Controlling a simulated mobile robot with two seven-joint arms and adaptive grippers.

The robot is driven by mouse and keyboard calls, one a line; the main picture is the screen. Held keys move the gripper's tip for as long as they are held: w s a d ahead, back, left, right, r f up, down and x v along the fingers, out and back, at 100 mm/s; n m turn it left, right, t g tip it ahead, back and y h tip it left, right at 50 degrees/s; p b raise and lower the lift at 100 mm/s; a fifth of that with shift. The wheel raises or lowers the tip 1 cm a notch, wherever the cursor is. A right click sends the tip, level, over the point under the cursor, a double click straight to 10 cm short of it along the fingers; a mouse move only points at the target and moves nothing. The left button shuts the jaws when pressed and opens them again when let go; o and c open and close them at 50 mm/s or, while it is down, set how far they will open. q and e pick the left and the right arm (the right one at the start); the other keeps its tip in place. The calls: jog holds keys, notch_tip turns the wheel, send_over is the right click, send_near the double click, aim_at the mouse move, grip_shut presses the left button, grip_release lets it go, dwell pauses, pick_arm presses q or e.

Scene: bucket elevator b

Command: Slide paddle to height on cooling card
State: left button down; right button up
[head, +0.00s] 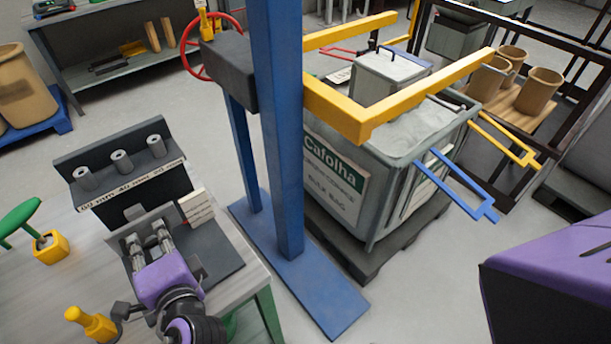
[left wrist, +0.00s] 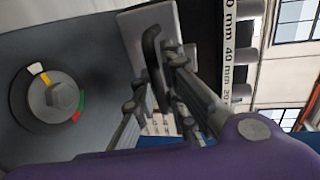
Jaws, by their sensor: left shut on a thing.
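My left gripper (head: 150,243) is over the dark bench device at the lower left in the head view. In the left wrist view the gripper (left wrist: 165,95) is shut on a dark bar handle (left wrist: 151,48) on a light grey plate (left wrist: 135,35), which looks like the paddle. A white card (head: 197,206) with small, unreadable print stands to the right of the gripper, beside the device. A scale strip (head: 130,187) reads 60, 40 and 20 mm; part of it shows in the left wrist view (left wrist: 236,60). My right gripper is out of view.
Three grey cylinders (head: 122,161) sit on the dark rack behind the scale. A round dial (left wrist: 52,98) with coloured marks is on the device. A yellow-handled tool (head: 92,322) stands at the bench front. A blue post (head: 280,130) stands right of the bench.

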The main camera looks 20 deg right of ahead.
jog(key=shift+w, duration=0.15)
pick_arm(q)
notch_tip(320, 180, down, 2)
jog(key=shift+f, duration=0.1)
jog(key=shift+d, duration=0.1)
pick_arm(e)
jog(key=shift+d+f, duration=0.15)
pick_arm(q)
jog(key=c, duration=1.8)
grip_release()
jog(key=shift+c, duration=0.2)
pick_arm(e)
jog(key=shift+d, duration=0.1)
pick_arm(q)
jog(key=shift+s, duration=0.1)
jog(key=v, duration=0.7)
jog(key=shift+s+d+r, duration=0.1)
jog(key=shift+d+r, duration=0.05)
jog(key=shift+r, duration=0.05)
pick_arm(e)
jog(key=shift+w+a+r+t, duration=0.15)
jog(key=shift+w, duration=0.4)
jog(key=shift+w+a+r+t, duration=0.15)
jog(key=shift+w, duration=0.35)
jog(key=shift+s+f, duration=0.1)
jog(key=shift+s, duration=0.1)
